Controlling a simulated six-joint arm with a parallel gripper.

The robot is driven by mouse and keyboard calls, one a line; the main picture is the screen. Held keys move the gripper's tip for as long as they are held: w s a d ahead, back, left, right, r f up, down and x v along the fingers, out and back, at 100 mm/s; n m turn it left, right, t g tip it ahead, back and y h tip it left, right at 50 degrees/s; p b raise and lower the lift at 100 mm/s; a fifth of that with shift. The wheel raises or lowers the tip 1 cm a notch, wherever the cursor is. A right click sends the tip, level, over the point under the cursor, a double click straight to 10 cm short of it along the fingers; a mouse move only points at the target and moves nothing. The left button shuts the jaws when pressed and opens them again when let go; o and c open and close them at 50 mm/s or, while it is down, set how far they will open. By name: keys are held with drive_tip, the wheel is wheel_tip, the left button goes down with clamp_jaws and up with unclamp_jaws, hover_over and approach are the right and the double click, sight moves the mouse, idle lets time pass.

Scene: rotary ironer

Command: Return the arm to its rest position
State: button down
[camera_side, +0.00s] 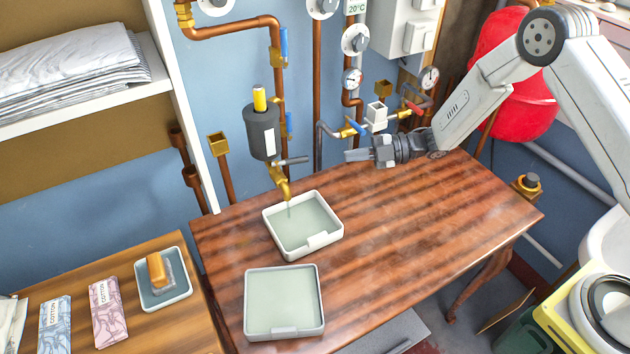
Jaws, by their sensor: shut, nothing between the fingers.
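My gripper (358,155) is shut and empty. It points left from the end of my white arm and hovers above the back part of the brown wooden table (420,230). It is close to the pipes and valves on the blue wall; I cannot tell whether it touches any of them. The gripper's tip is up and to the right of a square white tray (309,243) under a brass tap (279,183).
A second square tray (284,336) stands at the table's front left. A dark cylinder (264,132) with a yellow top is above the tap. A red vessel (510,85) stands behind my arm. The table's right half is clear.

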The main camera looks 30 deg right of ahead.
drive_tip(key=s+d+r+m+t+h, duration=0.3)
drive_tip(key=d+r+m+h, duration=0.3)
drive_tip(key=d+m+h, duration=0.5)
drive_tip(key=s+a+m+g+h, duration=0.1)
drive_tip(key=s+m+g+h, duration=0.45)
drive_tip(key=s+m, duration=1.1)
drive_tip(key=w+a+r+n+t+y, duration=0.2)
drive_tip(key=w+n+t+y, duration=0.1)
drive_tip(key=w+n, duration=0.75)
drive_tip(key=w+a+f+n+y, duration=0.1)
drive_tip(key=w+a+n+y, duration=0.5)
drive_tip(key=w+a+n, duration=0.2)
drive_tip(key=shift+w+a+n, duration=0.35)
drive_tip(key=shift+a+n, duration=0.95)
drive_tip(key=shift+a, duration=0.55)
